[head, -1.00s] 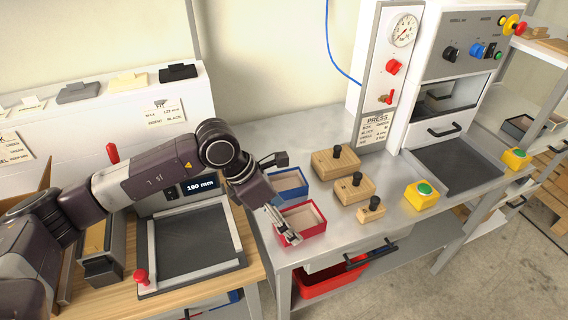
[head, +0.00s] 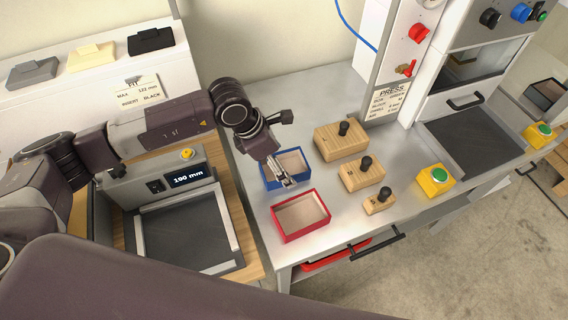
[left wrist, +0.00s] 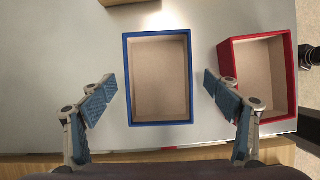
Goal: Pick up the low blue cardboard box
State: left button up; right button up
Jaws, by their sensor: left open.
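The low blue cardboard box (head: 264,182) sits on the grey metal table behind the red box, partly hidden by my left gripper in the head view. In the left wrist view the blue box (left wrist: 160,123) is open-topped, with a plain brown inside, and appears empty. My left gripper (head: 286,182) is open above the near part of the blue box. In the left wrist view its two fingers (left wrist: 168,97) stand apart to either side of the box, and the box is not gripped. My right gripper is not in view.
A red box (head: 300,216) stands close to the blue one, and its edge is near the right finger in the left wrist view. Wooden blocks with black knobs (head: 361,174) stand to the right. A yellow button box (head: 434,180) and the press lie further right.

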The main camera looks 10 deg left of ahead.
pick_arm(q)
jog(key=shift+x, duration=0.9)
jog(key=shift+w, duration=0.1)
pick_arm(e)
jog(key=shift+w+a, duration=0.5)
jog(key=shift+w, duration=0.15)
pick_arm(q)
jog(key=shift+f+b, duration=0.15)
jog(key=shift+b, duration=0.2)
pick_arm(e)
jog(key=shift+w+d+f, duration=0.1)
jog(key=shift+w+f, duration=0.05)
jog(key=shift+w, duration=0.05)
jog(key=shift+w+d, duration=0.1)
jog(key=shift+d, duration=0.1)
pick_arm(q)
jog(key=c, duration=1.2)
jog(key=shift+c, duration=0.2)
